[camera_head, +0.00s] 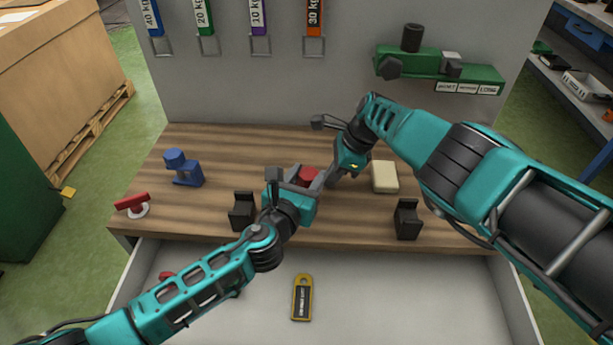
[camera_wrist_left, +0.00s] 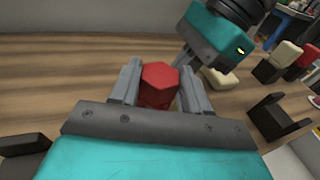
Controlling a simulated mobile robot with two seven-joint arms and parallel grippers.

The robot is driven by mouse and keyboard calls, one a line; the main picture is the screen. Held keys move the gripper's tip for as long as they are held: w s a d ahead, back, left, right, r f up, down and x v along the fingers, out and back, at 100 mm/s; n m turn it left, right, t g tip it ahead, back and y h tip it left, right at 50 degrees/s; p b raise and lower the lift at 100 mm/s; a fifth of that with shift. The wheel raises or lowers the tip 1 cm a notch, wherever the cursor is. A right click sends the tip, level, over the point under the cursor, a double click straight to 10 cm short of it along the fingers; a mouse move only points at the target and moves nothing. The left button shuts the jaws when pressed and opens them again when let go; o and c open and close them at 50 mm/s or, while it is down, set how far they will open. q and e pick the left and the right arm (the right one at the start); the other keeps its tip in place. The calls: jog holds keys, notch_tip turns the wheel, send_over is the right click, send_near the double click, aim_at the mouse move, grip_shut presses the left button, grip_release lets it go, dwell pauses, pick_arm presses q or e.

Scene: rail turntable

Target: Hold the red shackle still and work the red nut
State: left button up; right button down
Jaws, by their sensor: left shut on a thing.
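A red six-sided piece (camera_head: 308,175) of the red shackle and nut stands over the wooden bench top. It also shows between my left fingers in the left wrist view (camera_wrist_left: 158,86). My left gripper (camera_head: 300,180) is shut on it from the front, one finger on each side. I cannot tell shackle from nut in these views, as the fingers hide the lower part. My right gripper (camera_head: 328,180) reaches in from the right, its fingertips close beside the red piece; in the left wrist view (camera_wrist_left: 190,60) its fingers overlap my left finger. Whether it touches or is open is unclear.
A blue fitting (camera_head: 184,168) and a red-topped piece on a white base (camera_head: 133,204) are at the left. Black blocks (camera_head: 242,211) (camera_head: 407,219) stand near the front edge. A cream block (camera_head: 384,177) is right of the grippers. The open drawer holds a yellow tag (camera_head: 302,298).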

pick_arm(q)
jog(key=n+y, duration=0.2)
jog(key=y, duration=0.1)
jog(key=n+y, duration=0.1)
jog(key=y, duration=0.1)
jog(key=shift+d+n+t, duration=0.3)
jog(key=shift+d+t, duration=0.05)
jog(key=shift+t, duration=0.05)
jog(key=shift+n+y, duration=1.2)
jog(key=shift+y, duration=0.5)
